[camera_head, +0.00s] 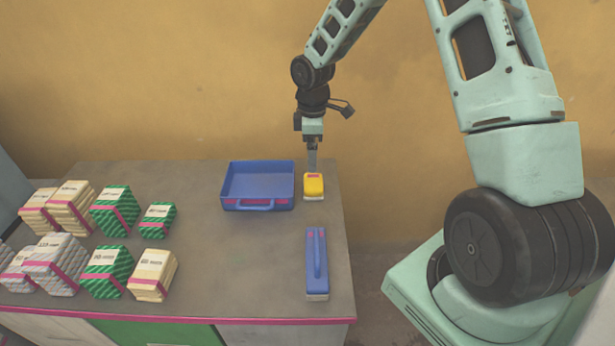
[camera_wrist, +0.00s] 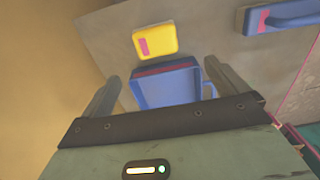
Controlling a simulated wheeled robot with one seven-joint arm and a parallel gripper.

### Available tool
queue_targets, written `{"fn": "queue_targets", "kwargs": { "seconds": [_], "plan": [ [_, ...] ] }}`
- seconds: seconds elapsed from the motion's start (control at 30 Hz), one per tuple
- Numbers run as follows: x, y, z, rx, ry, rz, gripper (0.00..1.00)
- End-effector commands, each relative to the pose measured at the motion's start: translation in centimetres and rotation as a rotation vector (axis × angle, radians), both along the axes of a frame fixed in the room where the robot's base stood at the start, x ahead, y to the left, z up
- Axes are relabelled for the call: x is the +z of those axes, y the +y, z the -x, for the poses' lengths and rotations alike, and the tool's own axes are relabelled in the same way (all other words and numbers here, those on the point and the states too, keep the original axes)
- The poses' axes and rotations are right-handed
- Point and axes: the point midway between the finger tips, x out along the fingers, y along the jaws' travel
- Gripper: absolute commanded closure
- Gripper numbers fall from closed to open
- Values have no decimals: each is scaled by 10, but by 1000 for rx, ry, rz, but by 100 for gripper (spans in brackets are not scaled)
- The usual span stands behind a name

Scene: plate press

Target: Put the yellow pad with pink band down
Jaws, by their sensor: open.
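The yellow pad with pink band (camera_head: 314,186) sits on the grey table top, just right of the blue tray, near the table's right edge. It also shows in the wrist view (camera_wrist: 158,38), with its pink patch on its left part. My gripper (camera_head: 312,169) points down right at the pad's far end in the head view. In the wrist view my gripper (camera_wrist: 162,72) has its two fingers spread with nothing held between them. The pad lies beyond the fingertips there. Whether a finger touches the pad cannot be told.
An empty blue tray (camera_head: 258,205) with a front handle stands left of the pad. A blue handled block (camera_head: 317,262) lies nearer the front. Several banded bundles, among them a green one (camera_head: 157,220), fill the table's left. Bare table lies between.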

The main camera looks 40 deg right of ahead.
Motion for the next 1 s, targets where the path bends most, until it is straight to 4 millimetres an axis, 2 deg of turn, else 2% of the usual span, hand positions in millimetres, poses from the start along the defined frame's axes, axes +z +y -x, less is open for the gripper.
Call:
{"fn": "queue_targets", "kwargs": {
  "seconds": [0.07, 0.17, 0.2, 0.27, 0.3, 0.43, 0.5, 0.6, 0.7, 0.8, 1.0],
  "plan": [
    [18, 32, 7, 2, -5, -2, 2],
    [47, 90, 33, -22, -8, -6, 2],
    [60, 116, 50, -38, -8, -8, 2],
    [78, 153, 80, -66, -6, -11, 2],
    [89, 175, 103, -88, -5, -15, 2],
    [115, 226, 181, -159, -2, -25, 2],
    [123, 241, 220, -197, -1, -32, 2],
    [130, 250, 264, -243, 2, -41, 2],
    [132, 253, 291, -276, 4, -47, 2],
    [133, 254, 303, -293, 7, -50, 2],
    [133, 254, 305, -300, 9, -51, 2]
  ]
}}
